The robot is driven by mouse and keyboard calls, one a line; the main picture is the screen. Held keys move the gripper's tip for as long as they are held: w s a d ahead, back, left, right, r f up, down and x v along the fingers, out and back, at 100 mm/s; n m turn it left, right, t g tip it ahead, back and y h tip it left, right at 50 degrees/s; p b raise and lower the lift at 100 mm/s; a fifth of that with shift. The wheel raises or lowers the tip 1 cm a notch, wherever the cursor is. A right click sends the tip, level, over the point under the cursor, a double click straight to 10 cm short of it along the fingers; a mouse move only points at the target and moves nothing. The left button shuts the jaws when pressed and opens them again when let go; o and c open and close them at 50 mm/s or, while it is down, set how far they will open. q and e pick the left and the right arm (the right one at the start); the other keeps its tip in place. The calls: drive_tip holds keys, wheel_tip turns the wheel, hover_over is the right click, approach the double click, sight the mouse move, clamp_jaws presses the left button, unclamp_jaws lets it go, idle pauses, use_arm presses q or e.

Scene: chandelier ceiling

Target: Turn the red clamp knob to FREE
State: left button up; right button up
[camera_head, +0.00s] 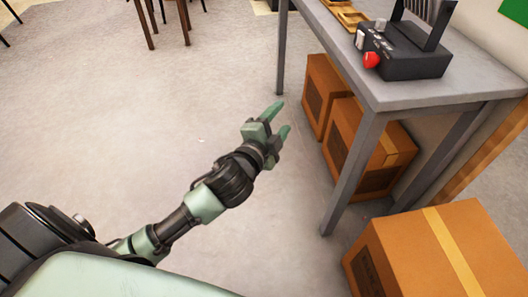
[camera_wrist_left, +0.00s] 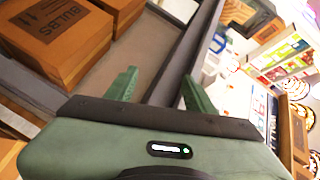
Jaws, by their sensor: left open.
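The red clamp knob (camera_head: 371,60) sits on the front of a dark grey device (camera_head: 415,52) on the table at the upper right of the head view. Its setting cannot be read at this size. My left gripper (camera_head: 276,119) is open and empty, over the floor to the left of the table and lower than the knob in the picture, well apart from it. In the left wrist view its two green fingers (camera_wrist_left: 160,90) are spread with nothing between them. The knob does not show there. My right gripper is in neither view.
The grey table (camera_head: 390,95) has a leg (camera_head: 352,170) near my left gripper. Cardboard boxes (camera_head: 355,140) stand under it, and a taped box (camera_head: 440,250) stands at the lower right. Wooden trays (camera_head: 350,17) lie behind the device.

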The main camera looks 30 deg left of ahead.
use_arm(q)
drive_tip(key=s+a+f+n+g+y, duration=0.1)
drive_tip(key=s+f+n+g, duration=0.2)
drive_tip(key=f, duration=0.4)
drive_tip(key=s+n, duration=0.1)
drive_tip(key=s, duration=0.1)
drive_tip(key=shift+s+a+f+g, duration=0.2)
drive_tip(key=shift+s+a+g, duration=0.05)
drive_tip(key=shift+s+g, duration=0.05)
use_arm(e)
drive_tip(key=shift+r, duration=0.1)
